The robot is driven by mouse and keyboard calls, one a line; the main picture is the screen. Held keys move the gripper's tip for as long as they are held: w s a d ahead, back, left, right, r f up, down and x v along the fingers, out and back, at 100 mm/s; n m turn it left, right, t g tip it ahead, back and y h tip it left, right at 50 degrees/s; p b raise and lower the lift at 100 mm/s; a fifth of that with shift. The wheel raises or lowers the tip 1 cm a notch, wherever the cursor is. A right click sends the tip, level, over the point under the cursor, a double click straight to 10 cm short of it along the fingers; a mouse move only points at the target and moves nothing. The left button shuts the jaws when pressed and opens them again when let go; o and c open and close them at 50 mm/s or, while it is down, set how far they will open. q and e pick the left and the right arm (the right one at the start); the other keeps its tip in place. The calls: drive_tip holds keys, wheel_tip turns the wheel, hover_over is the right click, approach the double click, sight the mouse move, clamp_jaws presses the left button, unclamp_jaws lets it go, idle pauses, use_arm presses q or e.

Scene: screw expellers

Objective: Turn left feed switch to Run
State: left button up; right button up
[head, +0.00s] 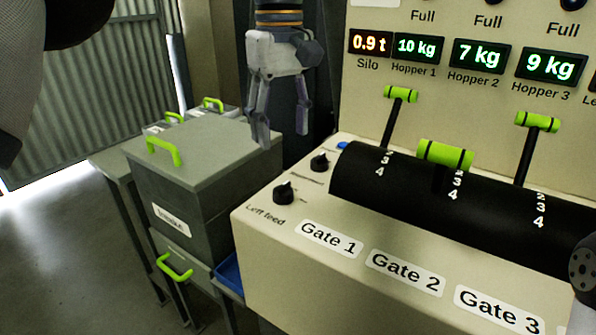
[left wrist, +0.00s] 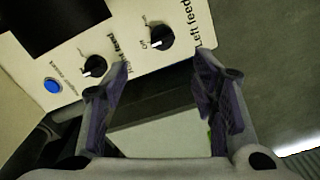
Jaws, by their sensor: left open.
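The left feed switch (head: 285,192) is a black rotary knob on the cream console's left end, above the "Left feed" lettering. It also shows in the left wrist view (left wrist: 161,37). There its white mark faces the picture's left, toward a small label that is hard to read. My left gripper (head: 282,137) hangs fingers down behind and above the switch in the head view, apart from it. It is open and empty. In the left wrist view its fingertips (left wrist: 163,65) frame the panel edge, with the switch beyond them.
A second black knob (head: 320,161) and a blue button (head: 342,145) sit behind the switch. Green-handled gate levers (head: 445,155) rise from the black drum to the right. A grey lidded bin (head: 205,150) with green handles stands left of the console.

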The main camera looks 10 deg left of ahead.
sight(283, 185)
use_arm(q)
drive_tip(key=f, duration=1.1)
drive_tip(key=shift+s+f, duration=0.1)
drive_tip(key=shift+s, duration=0.15)
drive_tip(key=shift+c, duration=0.6)
drive_tip(key=c, duration=1.1)
